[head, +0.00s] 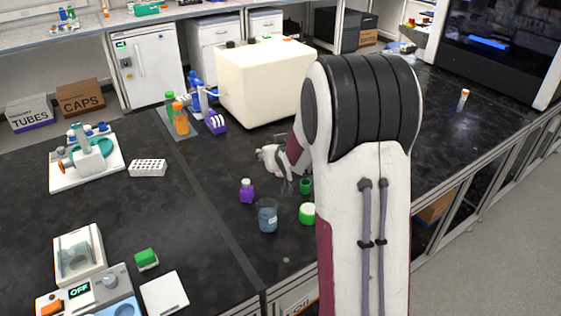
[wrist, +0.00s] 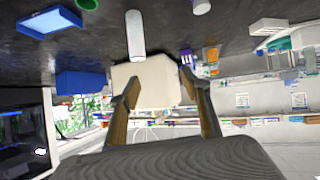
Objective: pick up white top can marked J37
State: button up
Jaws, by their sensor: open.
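My gripper (head: 272,158) is beyond my forearm in the head view, over the black bench near the cream box. In the wrist view my gripper (wrist: 158,86) is open, with nothing between its fingers. That view is upside down. A pale cylinder (wrist: 135,36) stands on the bench ahead of the fingertips, apart from them. A second white-ended can (wrist: 202,6) is cut off at the top edge. I cannot read J37 on any of them. A small orange and white can (head: 464,95) stands at the right in the head view; its mark is too small to read.
The cream box (head: 265,85) stands behind my gripper. A purple rack (head: 215,123) is left of the box. A blue tray (wrist: 50,21) shows in the wrist view.

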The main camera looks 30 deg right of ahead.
jog(key=w+d+f+t, duration=0.1)
jog(key=w+d+f, duration=0.2)
jog(key=d+f, duration=0.4)
notch_tip(320, 180, down, 2)
jog(key=shift+w+f+m+t, duration=0.2)
jog(key=shift+f+m+t, duration=0.1)
jog(key=shift+t, duration=0.1)
jog(key=shift+w+d, duration=0.15)
jog(key=shift+x, duration=1.1)
jog(key=shift+x, duration=2.65)
jog(key=shift+f, duration=0.1)
jog(key=shift+c, duration=0.5)
jog(key=c, duration=1.2)
